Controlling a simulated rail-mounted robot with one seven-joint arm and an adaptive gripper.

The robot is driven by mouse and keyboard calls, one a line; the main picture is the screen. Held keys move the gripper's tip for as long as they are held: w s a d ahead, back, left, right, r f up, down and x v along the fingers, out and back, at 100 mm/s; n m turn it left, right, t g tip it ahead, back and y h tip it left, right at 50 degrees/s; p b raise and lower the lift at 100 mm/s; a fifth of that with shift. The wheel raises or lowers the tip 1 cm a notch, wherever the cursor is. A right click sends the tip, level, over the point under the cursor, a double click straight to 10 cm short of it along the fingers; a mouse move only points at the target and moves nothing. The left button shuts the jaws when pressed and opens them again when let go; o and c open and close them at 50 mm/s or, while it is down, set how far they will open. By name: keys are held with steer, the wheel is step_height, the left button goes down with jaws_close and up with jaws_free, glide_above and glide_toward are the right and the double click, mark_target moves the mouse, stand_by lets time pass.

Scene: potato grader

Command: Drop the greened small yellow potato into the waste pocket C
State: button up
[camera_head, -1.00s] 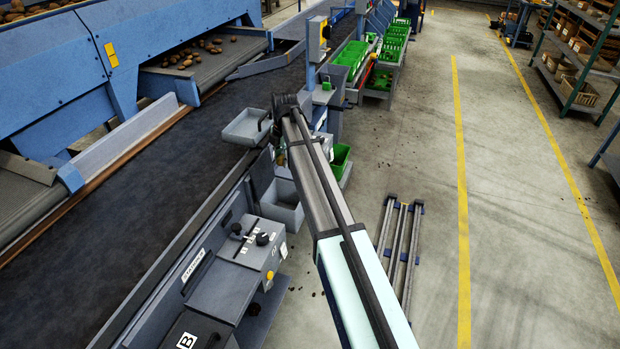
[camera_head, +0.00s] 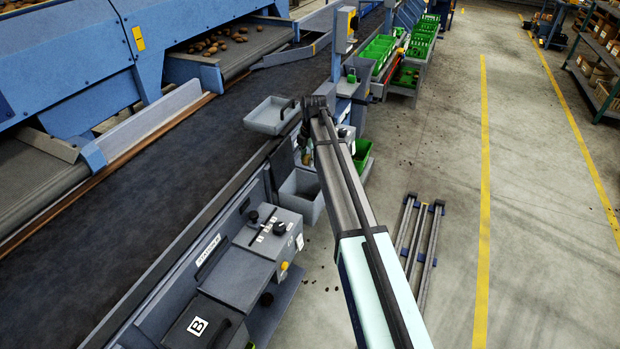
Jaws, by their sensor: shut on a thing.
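My gripper (camera_head: 306,152) hangs at the far end of my arm, small and partly covered by the arm. It looks shut, with a small tan-yellow thing (camera_head: 308,158) at its tips, likely the yellow potato; its greening is too small to see. Below the gripper is an open grey bin (camera_head: 300,207) on the side of the machine, its inside partly in view. I cannot read a letter C on it or on any other pocket.
A grey tray (camera_head: 268,125) with a dark handle stands at the belt edge, left of my gripper. A control box (camera_head: 272,238) and a lid marked B (camera_head: 190,322) are nearer. A green bin (camera_head: 362,154) is right of the arm. The dark belt (camera_head: 150,190) looks bare.

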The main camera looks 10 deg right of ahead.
steer(key=o, duration=1.2)
step_height(320, 180, up, 12)
steer(key=s, duration=0.1)
steer(key=shift+s+d, duration=0.2)
steer(key=shift+d, duration=0.25)
steer(key=shift+f, duration=0.1)
